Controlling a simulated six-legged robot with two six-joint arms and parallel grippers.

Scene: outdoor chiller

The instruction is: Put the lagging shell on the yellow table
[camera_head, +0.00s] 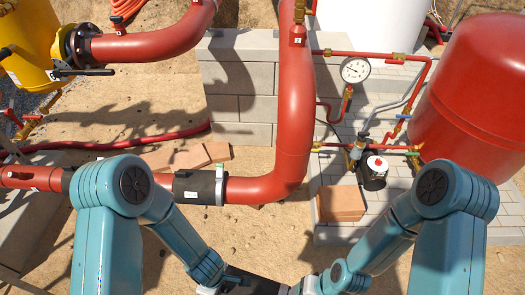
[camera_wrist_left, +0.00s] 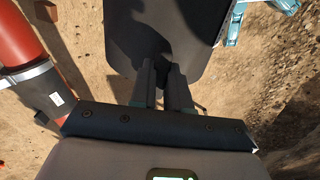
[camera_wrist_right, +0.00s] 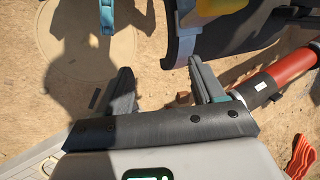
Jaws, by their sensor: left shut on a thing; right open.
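The lagging shell (camera_wrist_left: 165,30) is a dark, smooth piece that fills the top middle of the left wrist view. My left gripper (camera_wrist_left: 163,78) is shut on its near edge. In the right wrist view the shell (camera_wrist_right: 243,32) shows as a curved dark piece with a grey band and a yellow part at the top. My right gripper (camera_wrist_right: 160,72) is open and empty, with the shell just beyond its right finger. In the head view a dark part of the shell (camera_head: 250,279) shows low at the bottom edge, between my arms. I cannot make out the yellow table in any view.
A red pipe (camera_head: 295,110) bends down ahead and runs left, with a black sleeve (camera_head: 188,186) around it. Brown blocks (camera_head: 341,203) lie on paving at the right. A gauge (camera_head: 354,70), thin pipework and a red tank (camera_head: 475,90) stand behind. Sandy ground lies below.

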